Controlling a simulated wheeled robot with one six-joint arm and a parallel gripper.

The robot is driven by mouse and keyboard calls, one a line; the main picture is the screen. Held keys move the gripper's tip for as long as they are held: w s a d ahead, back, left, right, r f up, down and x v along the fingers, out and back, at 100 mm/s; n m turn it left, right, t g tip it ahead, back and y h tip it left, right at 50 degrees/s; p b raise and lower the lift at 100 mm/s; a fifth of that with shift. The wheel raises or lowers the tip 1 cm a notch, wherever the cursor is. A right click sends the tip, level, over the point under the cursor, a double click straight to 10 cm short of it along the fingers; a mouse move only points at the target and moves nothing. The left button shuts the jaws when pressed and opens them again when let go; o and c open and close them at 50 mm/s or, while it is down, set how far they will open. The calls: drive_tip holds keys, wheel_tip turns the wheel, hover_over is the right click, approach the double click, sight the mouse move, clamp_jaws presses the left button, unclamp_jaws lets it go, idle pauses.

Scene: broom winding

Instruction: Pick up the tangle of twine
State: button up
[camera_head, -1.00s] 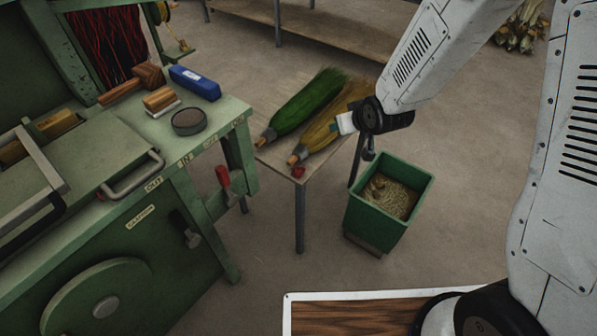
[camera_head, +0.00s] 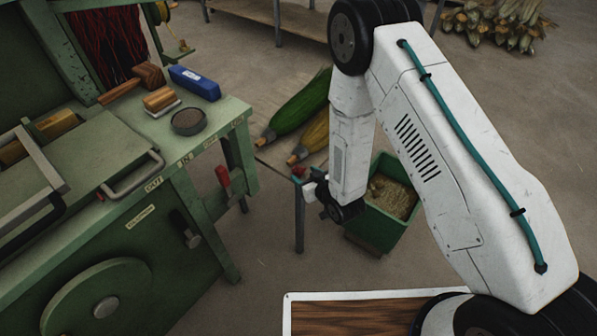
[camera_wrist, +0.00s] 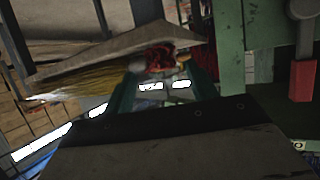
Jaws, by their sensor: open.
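The tangle of twine (camera_head: 298,171) is a small red bundle at the near corner of the low wooden table (camera_head: 270,153). My gripper (camera_head: 308,185) is beside that corner in the head view, close to the twine, and the arm partly covers the area. In the wrist view the red twine (camera_wrist: 160,56) shows ahead, by the table edge (camera_wrist: 110,55), between the ends of my open gripper (camera_wrist: 162,84). The gripper appears empty. I cannot tell whether a finger touches the twine.
A green broom (camera_head: 303,106) and a yellow broom (camera_head: 313,138) lie on the low table, partly hidden. A green bin (camera_head: 374,232) stands right of it. The green machine (camera_head: 120,235), with a red-handled lever (camera_head: 223,176), stands at the left. Floor is clear in front.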

sight(301, 173)
drive_tip(key=x, duration=0.4)
drive_tip(key=shift+w+a+f, duration=0.2)
drive_tip(key=shift+w+f, duration=0.05)
drive_tip(key=shift+f, duration=0.05)
drive_tip(key=c, duration=1)
drive_tip(key=shift+c, duration=0.2)
